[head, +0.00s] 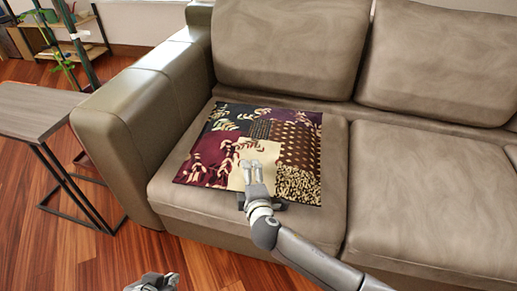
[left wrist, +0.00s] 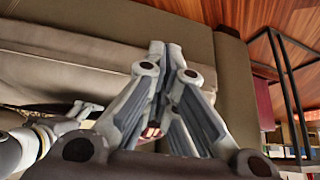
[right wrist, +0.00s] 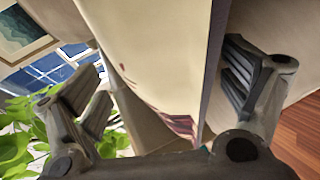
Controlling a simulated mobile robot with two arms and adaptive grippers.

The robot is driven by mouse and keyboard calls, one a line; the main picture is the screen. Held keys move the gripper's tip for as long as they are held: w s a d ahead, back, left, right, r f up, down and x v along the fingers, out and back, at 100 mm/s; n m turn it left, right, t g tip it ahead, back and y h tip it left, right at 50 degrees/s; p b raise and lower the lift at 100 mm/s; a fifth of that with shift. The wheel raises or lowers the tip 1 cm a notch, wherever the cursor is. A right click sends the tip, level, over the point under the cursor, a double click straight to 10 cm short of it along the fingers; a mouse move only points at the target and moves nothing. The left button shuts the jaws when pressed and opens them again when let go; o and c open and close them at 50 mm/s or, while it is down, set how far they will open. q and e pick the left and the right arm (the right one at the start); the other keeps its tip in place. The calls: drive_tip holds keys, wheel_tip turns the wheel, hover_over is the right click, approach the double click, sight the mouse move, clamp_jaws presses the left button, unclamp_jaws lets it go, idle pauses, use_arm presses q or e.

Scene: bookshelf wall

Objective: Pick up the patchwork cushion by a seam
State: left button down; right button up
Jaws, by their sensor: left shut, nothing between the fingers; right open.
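The patchwork cushion (head: 300,150) lies flat on the left seat of the sofa, with maroon, black, cream and brown dotted patches. My right gripper (head: 251,168) is over its cream patch near the front edge, fingers pointing toward the sofa back. In the right wrist view the cream cloth of the cushion (right wrist: 150,50) fills the space between the spread fingers; whether they touch it I cannot tell. My left gripper (head: 155,281) is low at the bottom of the head view, away from the cushion. It is shut and empty in the left wrist view (left wrist: 163,48).
The brown leather sofa (head: 425,185) has a thick armrest (head: 140,105) on the left. A side table (head: 35,108) with a thin black frame stands left of it. A low shelf (head: 75,35) and plant are at the back left. Wooden floor (head: 110,255) is open in front.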

drive_tip(key=shift+w+f, duration=0.1)
drive_tip(key=shift+w, duration=0.3)
clamp_jaws()
idle(0.7)
